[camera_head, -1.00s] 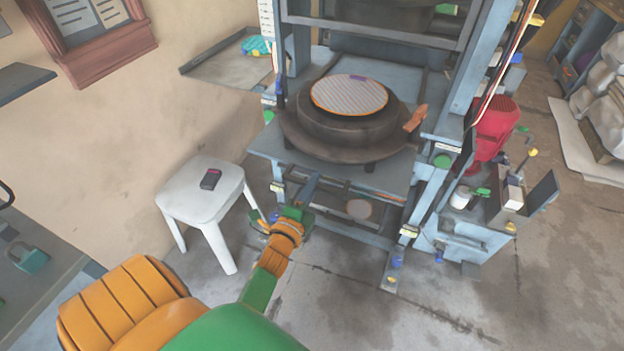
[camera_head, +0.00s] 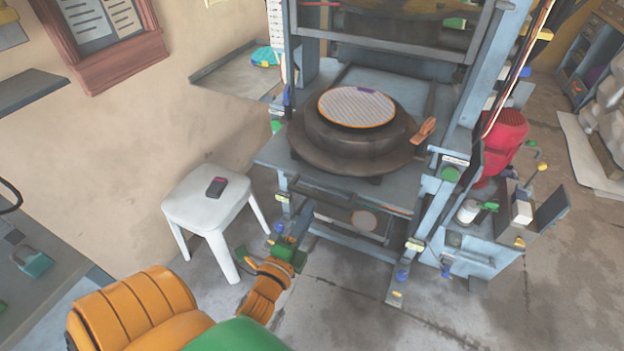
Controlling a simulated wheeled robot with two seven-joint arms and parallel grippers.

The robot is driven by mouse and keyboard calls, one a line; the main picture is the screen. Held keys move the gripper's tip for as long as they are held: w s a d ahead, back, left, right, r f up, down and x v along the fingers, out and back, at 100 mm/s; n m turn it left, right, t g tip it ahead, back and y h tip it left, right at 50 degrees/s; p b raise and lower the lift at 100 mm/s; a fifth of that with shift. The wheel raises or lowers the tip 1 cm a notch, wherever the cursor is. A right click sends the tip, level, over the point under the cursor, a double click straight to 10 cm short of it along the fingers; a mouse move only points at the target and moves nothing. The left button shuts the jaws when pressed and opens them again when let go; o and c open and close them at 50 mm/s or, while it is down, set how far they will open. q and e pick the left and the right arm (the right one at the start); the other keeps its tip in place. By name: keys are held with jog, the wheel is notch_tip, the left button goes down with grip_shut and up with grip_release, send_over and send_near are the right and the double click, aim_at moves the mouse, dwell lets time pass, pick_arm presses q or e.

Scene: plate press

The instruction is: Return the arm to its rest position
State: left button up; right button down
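My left arm comes in from the bottom left, with orange and green links. My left gripper (camera_head: 298,224) is low in front of the press, between the white stool and the press's front. I cannot make out whether its grey fingers are apart or together, and no held object shows. My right gripper is not in view. The press (camera_head: 445,190) has a blue-grey frame. A round plate (camera_head: 356,107) with an orange rim and a striped face lies on its dark round base, apart from my gripper.
A white stool (camera_head: 190,207) with a dark phone-like object (camera_head: 216,187) on it stands left of my gripper. A red motor (camera_head: 504,137) is at the press's right side. A shelf holding a padlock (camera_head: 35,263) is at the far left. The floor at the lower right is clear.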

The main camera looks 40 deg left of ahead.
pick_arm(q)
jog(key=shift+f, duration=0.1)
jog(key=s+d+f+n+g+h+p, duration=0.15)
jog(key=s+d+f+n+g, duration=0.25)
jog(key=f, duration=0.7)
jog(key=s+d+f+n+g+h, duration=0.3)
jog(key=s+d+f+g, duration=0.1)
jog(key=f, duration=0.8)
jog(key=s+f+n+g, duration=0.3)
jog(key=s+f+g, duration=0.1)
jog(key=s, duration=0.6)
jog(key=s+f+n+g, duration=0.2)
jog(key=s+f+g, duration=0.2)
jog(key=s, duration=0.6)
notch_tip(320, 180, down, 2)
jog(key=shift+s+a+f+n, duration=0.1)
jog(key=shift+s+a+n, duration=0.05)
jog(key=shift+s+n, duration=0.2)
jog(key=shift+w, duration=0.1)
